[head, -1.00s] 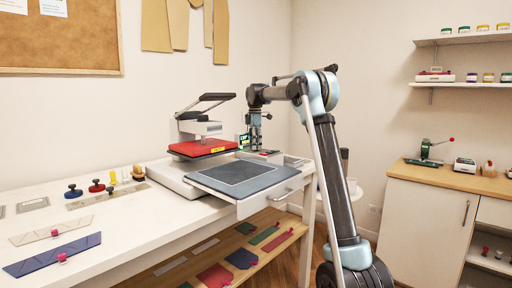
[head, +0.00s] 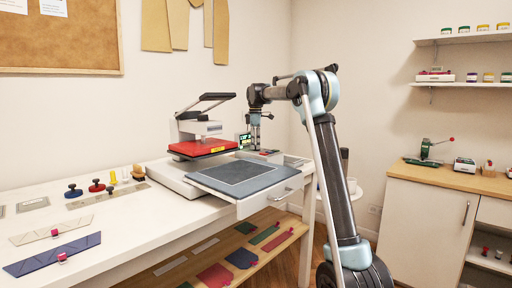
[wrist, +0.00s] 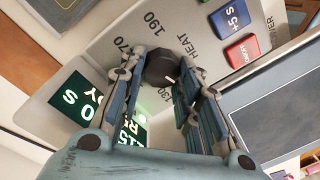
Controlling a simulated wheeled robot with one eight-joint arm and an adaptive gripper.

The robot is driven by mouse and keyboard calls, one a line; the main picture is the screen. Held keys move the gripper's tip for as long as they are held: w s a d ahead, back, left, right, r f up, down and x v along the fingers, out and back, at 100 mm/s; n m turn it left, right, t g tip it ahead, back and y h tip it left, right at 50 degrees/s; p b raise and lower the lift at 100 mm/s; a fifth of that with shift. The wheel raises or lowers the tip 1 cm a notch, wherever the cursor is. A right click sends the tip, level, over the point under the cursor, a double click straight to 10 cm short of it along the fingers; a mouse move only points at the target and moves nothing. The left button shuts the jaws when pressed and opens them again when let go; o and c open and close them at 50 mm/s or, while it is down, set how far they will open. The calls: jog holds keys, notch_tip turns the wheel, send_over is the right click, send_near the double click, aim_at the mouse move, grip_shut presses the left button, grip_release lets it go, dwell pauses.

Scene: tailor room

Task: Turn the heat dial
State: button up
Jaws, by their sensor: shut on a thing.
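The heat dial (wrist: 159,66) is a dark round knob with a white mark, on the pale panel of the heat press. In the wrist view the word HEAT and the numbers 130, 170 and 190 are printed around it. My gripper (wrist: 163,74) is shut on the dial, with a finger on either side of it. In the head view my gripper (head: 254,140) is over the control box at the right of the heat press (head: 176,178); the dial is too small to make out there.
A red on/off button (wrist: 241,53) and a blue +5 s button (wrist: 229,15) sit beside the dial. The press's grey lower plate (head: 230,186) sticks out in front. Stamps stand on the table's left.

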jog(key=m, duration=0.5)
jog(key=shift+w+m, duration=0.15)
jog(key=shift+m, duration=0.15)
jog(key=m, duration=0.5)
jog(key=shift+d, duration=0.15)
jog(key=m, duration=0.5)
jog(key=shift+d+m+y, duration=0.15)
jog(key=shift+m+y, duration=0.15)
jog(key=shift+m, duration=0.1)
jog(key=m, duration=0.4)
jog(key=shift+d+m+t, duration=0.1)
jog(key=shift+m+t, duration=0.3)
jog(key=o, duration=1.1)
jog(key=shift+c, duration=0.2)
jog(key=shift+r, duration=0.1)
